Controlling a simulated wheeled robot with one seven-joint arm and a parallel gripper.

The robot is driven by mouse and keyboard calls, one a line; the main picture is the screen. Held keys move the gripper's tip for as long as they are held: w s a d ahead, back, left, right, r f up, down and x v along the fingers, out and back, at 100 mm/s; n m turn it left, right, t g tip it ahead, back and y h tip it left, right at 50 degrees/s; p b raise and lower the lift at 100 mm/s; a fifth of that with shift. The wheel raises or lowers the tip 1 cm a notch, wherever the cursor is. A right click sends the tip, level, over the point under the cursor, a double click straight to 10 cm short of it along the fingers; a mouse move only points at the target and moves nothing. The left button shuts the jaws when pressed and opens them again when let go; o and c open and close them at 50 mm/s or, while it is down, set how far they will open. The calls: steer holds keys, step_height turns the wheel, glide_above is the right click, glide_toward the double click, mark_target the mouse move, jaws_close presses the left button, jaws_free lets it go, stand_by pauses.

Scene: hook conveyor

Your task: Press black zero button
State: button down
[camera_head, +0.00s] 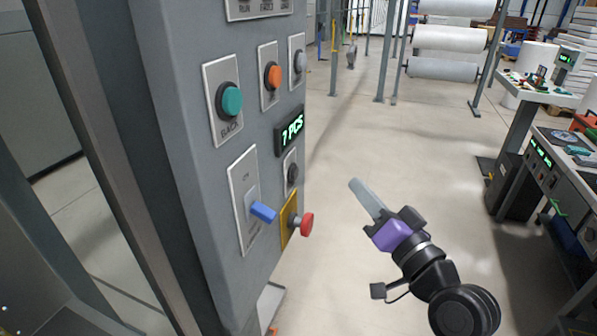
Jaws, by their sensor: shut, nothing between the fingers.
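The small black button (292,173) sits on a pale plate on the grey control panel (200,60), just below the green "7 PCS" display (290,132). Its label is too small to read. The blue lever (262,212) and the red mushroom button (306,224) on its yellow plate are close below it. My gripper (358,187) is to the right of the panel, shut and empty, its fingers pointing up and left. In the picture a gap of bare floor shows between the fingertips and the black button.
A green button (231,101), an orange button (273,75) and a grey-white button (300,62) are higher on the panel. Benches with equipment (540,95) stand at right, and white rolls (450,40) hang behind. The floor (400,140) between is clear.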

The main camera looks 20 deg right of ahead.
mark_target(295, 173)
steer(key=w+a+p, duration=0.3)
steer(key=w+a, duration=0.2)
steer(key=a, duration=0.2)
stand_by(0.6)
steer(key=shift+w+a+p, duration=0.15)
steer(key=shift+a+p, duration=0.05)
steer(key=shift+p, duration=0.15)
stand_by(1.6)
steer(key=shift+w+a, duration=0.2)
steer(key=shift+a, duration=0.05)
steer(key=shift+w+a+p, duration=0.25)
steer(key=shift+a+p, duration=0.05)
steer(key=shift+a, duration=0.05)
stand_by(0.8)
stand_by(0.4)
steer(key=shift+s+d+b, duration=0.35)
steer(key=shift+s+d, duration=0.2)
steer(key=shift+d, duration=0.1)
